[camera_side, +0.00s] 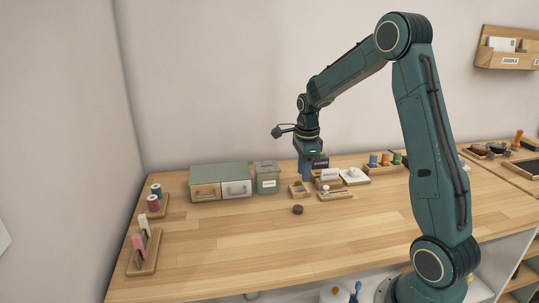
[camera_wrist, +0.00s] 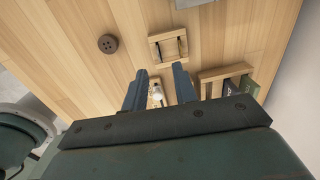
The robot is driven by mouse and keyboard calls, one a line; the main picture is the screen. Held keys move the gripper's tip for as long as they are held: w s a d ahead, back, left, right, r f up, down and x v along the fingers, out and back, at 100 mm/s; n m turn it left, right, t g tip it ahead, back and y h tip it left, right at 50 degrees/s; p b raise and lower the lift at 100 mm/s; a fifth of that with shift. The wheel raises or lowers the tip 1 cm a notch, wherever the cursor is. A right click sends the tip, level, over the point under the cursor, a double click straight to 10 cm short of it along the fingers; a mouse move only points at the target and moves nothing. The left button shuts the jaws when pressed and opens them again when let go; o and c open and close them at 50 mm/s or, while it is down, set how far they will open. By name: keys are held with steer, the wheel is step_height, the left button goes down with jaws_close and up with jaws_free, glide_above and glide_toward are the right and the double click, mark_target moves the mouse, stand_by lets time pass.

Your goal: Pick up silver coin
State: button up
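I cannot pick out a silver coin for certain in either view. My gripper (camera_side: 305,176) points down over the small wooden trays near the back of the table. In the wrist view its two blue fingers (camera_wrist: 161,74) are apart, with nothing clamped between the tips. A small square wooden tray (camera_wrist: 153,49) lies just beyond the fingertips; its contents are too small to tell. Between the fingers, a wooden holder with a small pale round-topped piece (camera_wrist: 157,96) shows, partly hidden by my gripper.
A dark round button (camera_side: 297,209) lies on the open table; it also shows in the wrist view (camera_wrist: 108,43). A drawer box (camera_side: 220,174) and green tin (camera_side: 267,180) stand left of my gripper.

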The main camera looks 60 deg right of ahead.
mark_target(301, 190)
steer(key=shift+d+f, duration=0.1)
steer(key=shift+f, duration=2.35)
jaws_close()
